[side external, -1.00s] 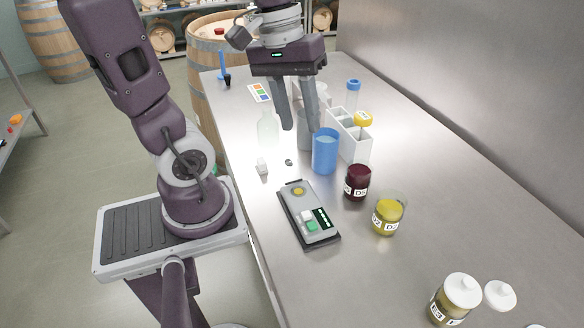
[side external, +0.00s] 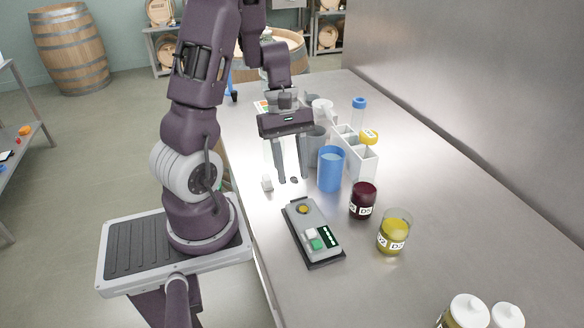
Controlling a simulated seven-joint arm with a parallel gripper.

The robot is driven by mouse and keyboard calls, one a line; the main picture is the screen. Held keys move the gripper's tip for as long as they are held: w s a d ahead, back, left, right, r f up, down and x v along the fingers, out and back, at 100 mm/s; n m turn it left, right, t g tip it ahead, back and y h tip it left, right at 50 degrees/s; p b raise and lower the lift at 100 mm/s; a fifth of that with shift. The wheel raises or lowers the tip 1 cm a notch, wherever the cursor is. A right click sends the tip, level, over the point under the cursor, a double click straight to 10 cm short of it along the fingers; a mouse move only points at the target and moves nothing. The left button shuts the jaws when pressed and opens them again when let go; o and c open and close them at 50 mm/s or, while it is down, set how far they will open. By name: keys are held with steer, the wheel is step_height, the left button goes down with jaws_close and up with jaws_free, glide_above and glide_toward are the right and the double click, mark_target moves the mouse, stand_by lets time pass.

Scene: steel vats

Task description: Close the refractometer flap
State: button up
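The refractometer (side external: 326,252) lies on the steel bench, a grey device with a dark base, green and white buttons and a lit display. Its round yellowish sample well (side external: 303,209) shows uncovered at the far end. A thin dark edge stands at that end beyond the well; I cannot tell clearly whether this is the raised flap. My gripper (side external: 292,179) points down just beyond the far end of the refractometer. Its two fingers are apart, with nothing visibly held between them, and I see no contact with the device.
A blue beaker (side external: 330,170) stands close right of my gripper, before a white rack (side external: 361,160). A dark red jar (side external: 363,201) and a yellow jar (side external: 394,233) stand right of the refractometer.

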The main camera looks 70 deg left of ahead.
jaws_close()
steer(key=shift+d, duration=0.1)
